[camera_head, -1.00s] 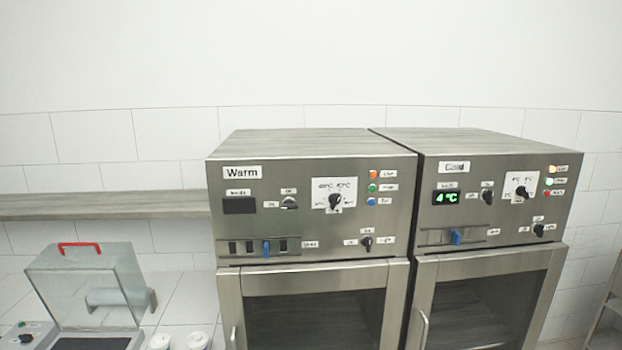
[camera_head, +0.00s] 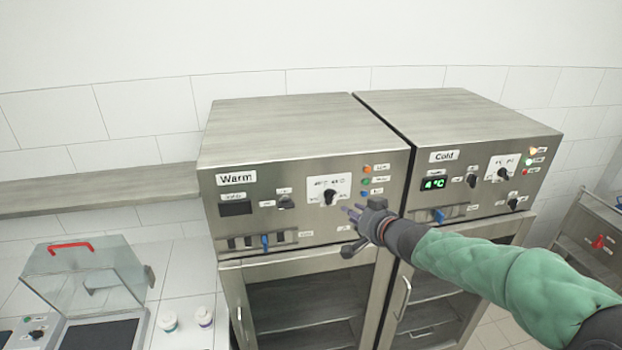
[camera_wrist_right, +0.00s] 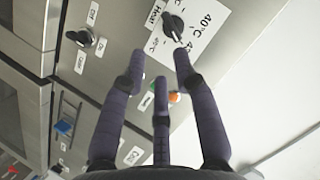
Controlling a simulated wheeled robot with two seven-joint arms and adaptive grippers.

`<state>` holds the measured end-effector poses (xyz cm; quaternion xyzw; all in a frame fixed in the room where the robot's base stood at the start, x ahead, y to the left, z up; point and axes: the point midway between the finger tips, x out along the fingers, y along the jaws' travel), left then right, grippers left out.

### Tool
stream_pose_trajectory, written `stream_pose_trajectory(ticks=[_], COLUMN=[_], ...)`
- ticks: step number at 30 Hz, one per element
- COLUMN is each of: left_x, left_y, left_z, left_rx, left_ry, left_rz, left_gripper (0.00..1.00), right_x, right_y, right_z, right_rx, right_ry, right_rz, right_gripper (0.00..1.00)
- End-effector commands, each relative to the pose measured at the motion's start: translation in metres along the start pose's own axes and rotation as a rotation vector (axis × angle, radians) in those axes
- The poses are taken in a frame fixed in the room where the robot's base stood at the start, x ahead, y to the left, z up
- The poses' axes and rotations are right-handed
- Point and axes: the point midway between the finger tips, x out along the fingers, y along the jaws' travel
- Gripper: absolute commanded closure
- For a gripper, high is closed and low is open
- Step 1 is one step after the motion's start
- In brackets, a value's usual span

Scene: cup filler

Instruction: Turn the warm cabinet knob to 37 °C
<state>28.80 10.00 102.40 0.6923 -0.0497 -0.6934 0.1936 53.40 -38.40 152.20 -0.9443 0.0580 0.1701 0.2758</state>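The warm cabinet (camera_head: 300,130) stands left of the cold cabinet. Its temperature knob (camera_head: 329,197) is black on a white dial plate (camera_head: 344,183). The knob also shows in the right wrist view (camera_wrist_right: 173,27), with "40°C" printed beside it. The warm display (camera_head: 236,208) is dark. My left gripper is not in view.
The cold cabinet (camera_head: 460,120) stands close on the right, its display reading 4 °C. Coloured lamps (camera_head: 366,181) sit beside the warm dial, with a blue switch (camera_head: 265,241) lower left. A clear box with a red handle (camera_head: 70,246) and two small cups (camera_head: 204,316) are at left.

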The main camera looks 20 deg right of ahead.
Motion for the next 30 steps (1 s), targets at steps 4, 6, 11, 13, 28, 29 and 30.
stream_pose_trajectory(ticks=[4, 6, 11, 13, 28, 29, 30], left_x=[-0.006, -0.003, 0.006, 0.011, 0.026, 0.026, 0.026], left_y=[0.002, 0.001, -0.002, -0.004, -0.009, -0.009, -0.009], left_z=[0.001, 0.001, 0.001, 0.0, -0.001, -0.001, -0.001], left_rx=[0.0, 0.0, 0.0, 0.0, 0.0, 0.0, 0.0], left_ry=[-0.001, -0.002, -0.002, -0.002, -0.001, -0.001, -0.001], left_rz=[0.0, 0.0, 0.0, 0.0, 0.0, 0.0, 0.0], left_gripper=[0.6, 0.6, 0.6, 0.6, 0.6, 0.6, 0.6], right_x=[-0.01, -0.006, 0.016, 0.029, 0.094, 0.095, 0.096], right_y=[-0.004, -0.004, -0.003, -0.003, -0.004, -0.004, -0.004], right_z=[-0.019, -0.019, -0.016, -0.016, -0.021, -0.021, -0.021], right_rx=[-0.003, -0.003, -0.003, -0.002, -0.003, -0.003, -0.003], right_ry=[0.026, 0.027, 0.024, 0.024, 0.026, 0.026, 0.026], right_rz=[0.001, 0.0, 0.0, 0.0, 0.001, 0.001, 0.001], right_gripper=[0.7, 0.7, 0.7, 0.7, 0.7, 0.7, 0.7])
